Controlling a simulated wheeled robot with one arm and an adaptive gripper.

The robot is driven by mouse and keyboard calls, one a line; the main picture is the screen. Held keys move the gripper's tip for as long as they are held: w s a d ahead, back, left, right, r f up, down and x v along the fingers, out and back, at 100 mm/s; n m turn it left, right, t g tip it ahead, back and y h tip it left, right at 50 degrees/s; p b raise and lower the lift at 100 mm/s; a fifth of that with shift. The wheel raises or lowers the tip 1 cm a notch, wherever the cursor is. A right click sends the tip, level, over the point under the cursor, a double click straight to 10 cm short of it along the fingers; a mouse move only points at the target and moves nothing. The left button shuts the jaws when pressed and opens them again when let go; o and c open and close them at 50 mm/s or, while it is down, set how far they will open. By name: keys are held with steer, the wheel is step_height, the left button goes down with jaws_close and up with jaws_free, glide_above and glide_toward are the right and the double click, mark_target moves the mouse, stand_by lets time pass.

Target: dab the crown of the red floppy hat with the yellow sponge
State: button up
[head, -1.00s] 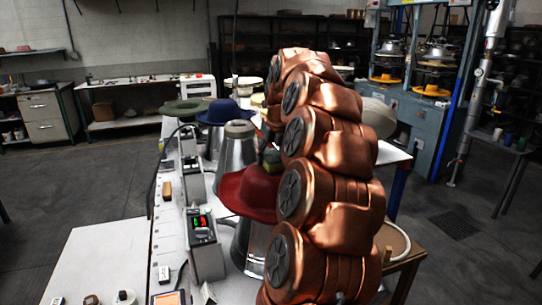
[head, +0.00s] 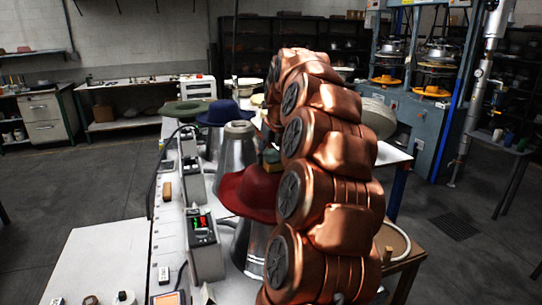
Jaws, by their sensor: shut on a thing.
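The red floppy hat (head: 248,192) sits on a metal cone-shaped stand (head: 252,245) at the middle of the bench, its right side hidden behind my copper arm. My gripper (head: 267,146) shows only as a small dark part at the arm's left edge, just above the hat's crown. It is shut on the yellow sponge (head: 271,157), a small dull yellow-green patch right at the top of the crown. Whether the sponge touches the crown cannot be told.
A blue hat (head: 222,113) and a green hat (head: 186,107) sit on stands behind the red one. Grey control boxes (head: 204,245) line the bench's left side. A blue press machine (head: 420,110) stands at the back right. The floor at left is clear.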

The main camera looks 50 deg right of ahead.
steer(key=shift+r, duration=0.45)
steer(key=shift+r+p, duration=0.75)
steer(key=shift+r, duration=2.3)
steer(key=shift+f, duration=0.1)
steer(key=shift+f+b, duration=2.9)
steer(key=shift+b, duration=0.05)
steer(key=shift+f+b, duration=0.7)
steer(key=shift+b, duration=0.05)
steer(key=shift+r, duration=0.1)
steer(key=shift+r+p, duration=1.8)
steer(key=shift+r, duration=1.75)
